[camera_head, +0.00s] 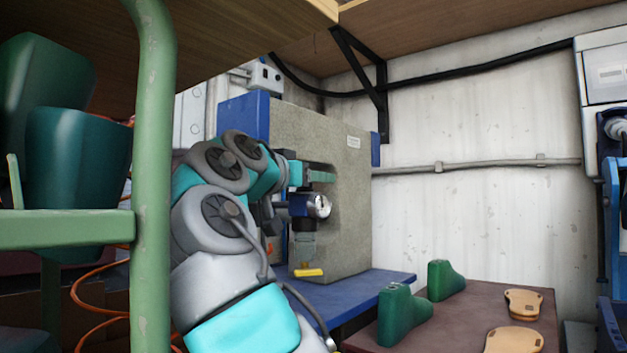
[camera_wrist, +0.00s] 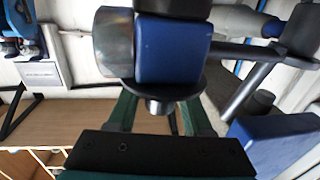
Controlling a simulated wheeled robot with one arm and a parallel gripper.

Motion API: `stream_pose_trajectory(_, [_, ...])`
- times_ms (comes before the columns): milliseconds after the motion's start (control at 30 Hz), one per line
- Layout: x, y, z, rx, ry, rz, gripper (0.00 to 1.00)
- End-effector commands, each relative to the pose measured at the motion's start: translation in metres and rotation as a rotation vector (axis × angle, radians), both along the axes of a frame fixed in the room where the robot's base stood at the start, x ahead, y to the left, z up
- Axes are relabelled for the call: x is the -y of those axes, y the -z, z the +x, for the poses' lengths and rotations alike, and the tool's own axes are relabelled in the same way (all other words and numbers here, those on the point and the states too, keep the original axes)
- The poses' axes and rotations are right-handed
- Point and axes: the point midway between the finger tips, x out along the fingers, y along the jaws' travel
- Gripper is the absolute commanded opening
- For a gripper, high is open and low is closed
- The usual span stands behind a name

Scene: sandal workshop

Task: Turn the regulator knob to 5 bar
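The regulator has a blue body (camera_head: 299,205) with a round white-faced gauge (camera_head: 322,205) on its right side. In the wrist view, which is upside down, the blue body (camera_wrist: 172,50) fills the upper middle, with a clear round part at its left. A short dark, grey-tipped piece (camera_wrist: 155,105), probably the knob or its stem, shows at the body's edge. My gripper (camera_head: 320,175) is just above the regulator, pointing right. Its green fingers (camera_wrist: 158,108) stand apart on either side of that piece; their tips are hidden. Whether they touch the knob cannot be told. The gauge reading is too small to read.
A grey panel (camera_head: 350,220) stands right behind the regulator. A wooden shelf (camera_head: 240,45) hangs overhead. A blue bench (camera_head: 370,288) and green shoe lasts (camera_head: 402,315) are lower right.

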Motion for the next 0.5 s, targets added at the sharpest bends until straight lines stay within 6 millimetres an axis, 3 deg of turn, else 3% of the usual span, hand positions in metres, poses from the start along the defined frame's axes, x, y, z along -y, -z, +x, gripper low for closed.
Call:
stream_pose_trajectory(133, [0.0001, 0.0010, 0.0005, -0.002, 0.000, 0.000, 0.68])
stream_pose_trajectory(500, [0.0002, 0.0019, 0.0008, -0.004, 0.000, 0.001, 0.68])
